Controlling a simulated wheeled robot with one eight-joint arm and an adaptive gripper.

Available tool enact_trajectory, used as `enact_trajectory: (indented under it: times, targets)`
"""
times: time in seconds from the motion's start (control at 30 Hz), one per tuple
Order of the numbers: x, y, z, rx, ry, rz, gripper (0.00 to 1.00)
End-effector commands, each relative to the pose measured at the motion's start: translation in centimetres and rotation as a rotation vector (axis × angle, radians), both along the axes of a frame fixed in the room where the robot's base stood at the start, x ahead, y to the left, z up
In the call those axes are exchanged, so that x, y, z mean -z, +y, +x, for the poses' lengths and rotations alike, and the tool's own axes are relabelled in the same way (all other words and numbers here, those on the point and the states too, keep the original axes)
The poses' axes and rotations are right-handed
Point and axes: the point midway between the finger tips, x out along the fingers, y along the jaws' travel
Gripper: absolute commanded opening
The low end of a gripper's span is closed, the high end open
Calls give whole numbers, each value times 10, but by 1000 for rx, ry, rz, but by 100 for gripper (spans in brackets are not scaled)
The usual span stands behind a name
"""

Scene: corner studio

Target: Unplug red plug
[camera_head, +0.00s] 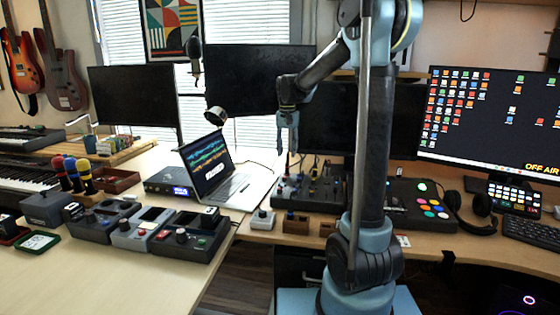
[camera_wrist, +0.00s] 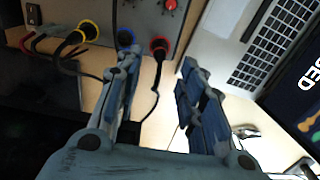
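The red plug (camera_wrist: 159,48) sits in the edge of a grey panel with knobs (camera_wrist: 150,15) in the wrist view, and a black cable runs down from it. A blue-ringed plug (camera_wrist: 125,37) is just left of it, and a yellow-ringed plug (camera_wrist: 88,30) is further left. My gripper (camera_wrist: 158,66) is open, its fingers spread either side of the red plug's line, with nothing held between them. In the head view my gripper (camera_head: 287,138) points down above the back left of the black mixer (camera_head: 312,188); the red plug cannot be made out there.
An open laptop (camera_head: 228,185) stands left of the mixer; its keyboard (camera_wrist: 270,45) is close to the right finger in the wrist view. A black control pad with coloured buttons (camera_head: 425,210) is to the right. Small boxes (camera_head: 297,223) line the front desk edge.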

Motion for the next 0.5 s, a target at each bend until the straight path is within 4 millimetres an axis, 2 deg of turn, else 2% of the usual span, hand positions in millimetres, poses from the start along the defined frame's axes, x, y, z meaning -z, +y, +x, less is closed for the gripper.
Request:
enact_trajectory:
  times: [0.5]
  targets:
    - [59, 0, 0, 0, 0, 0, 36]
